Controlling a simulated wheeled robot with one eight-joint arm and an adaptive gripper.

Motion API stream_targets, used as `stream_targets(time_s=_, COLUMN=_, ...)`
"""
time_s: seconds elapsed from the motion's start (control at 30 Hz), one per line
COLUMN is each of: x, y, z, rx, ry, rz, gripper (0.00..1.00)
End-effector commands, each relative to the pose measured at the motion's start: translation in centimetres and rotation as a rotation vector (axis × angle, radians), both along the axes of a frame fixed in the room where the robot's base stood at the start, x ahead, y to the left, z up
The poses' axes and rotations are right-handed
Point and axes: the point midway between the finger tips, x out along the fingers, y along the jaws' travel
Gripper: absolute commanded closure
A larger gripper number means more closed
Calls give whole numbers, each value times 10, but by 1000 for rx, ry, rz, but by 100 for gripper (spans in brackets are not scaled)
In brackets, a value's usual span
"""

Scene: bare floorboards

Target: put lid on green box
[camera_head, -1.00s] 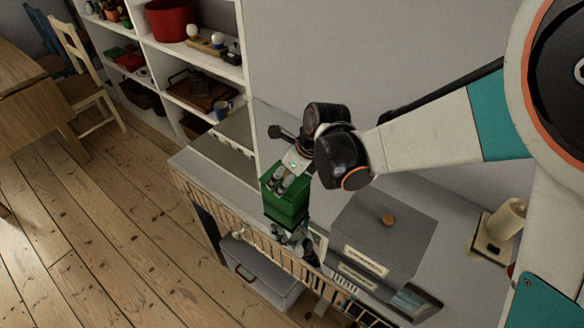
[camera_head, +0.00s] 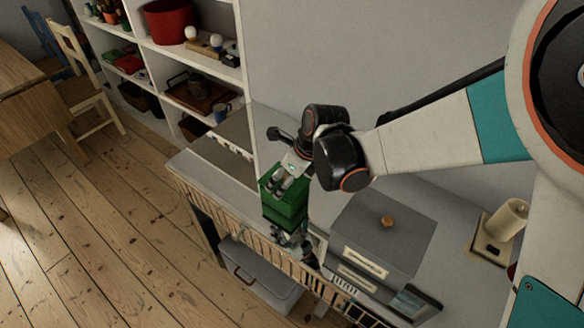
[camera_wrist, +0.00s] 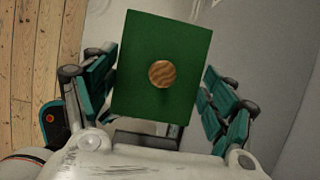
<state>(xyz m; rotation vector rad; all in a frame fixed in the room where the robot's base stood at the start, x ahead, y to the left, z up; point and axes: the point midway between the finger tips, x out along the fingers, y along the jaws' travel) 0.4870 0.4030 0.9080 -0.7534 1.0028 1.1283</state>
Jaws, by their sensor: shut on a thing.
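A green square lid with a round wooden knob (camera_wrist: 140,40) fills the upper middle of the wrist view, between my fingers. My gripper (camera_wrist: 157,82) has a teal-padded finger on each side of it and is shut on it. In the head view, my gripper (camera_head: 287,208) reaches over a green box (camera_head: 286,212) near the front edge of the grey counter. The green shape there looks layered, with one finger above it and one below it in the picture. I cannot tell whether the lid rests on the box; the seam is partly hidden by my gripper.
A grey lidded box with a wooden knob (camera_head: 386,222) stands on the counter (camera_head: 380,195) right of the green box. White shelves (camera_head: 160,60) stand behind at left. A grey bin (camera_head: 262,278) sits below the counter.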

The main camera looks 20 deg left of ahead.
Motion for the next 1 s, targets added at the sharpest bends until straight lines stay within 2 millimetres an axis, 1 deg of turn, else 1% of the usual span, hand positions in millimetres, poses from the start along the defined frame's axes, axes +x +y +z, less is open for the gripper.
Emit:
stream_targets(time_s=0.57, x=0, y=0, z=-7, rx=0, ry=0, rz=0, gripper=41)
stream_targets(time_s=0.97, x=0, y=0, z=-7, rx=0, ry=0, rz=0, gripper=41)
stream_targets(time_s=1.0, x=0, y=0, z=-7, rx=0, ry=0, rz=0, gripper=18)
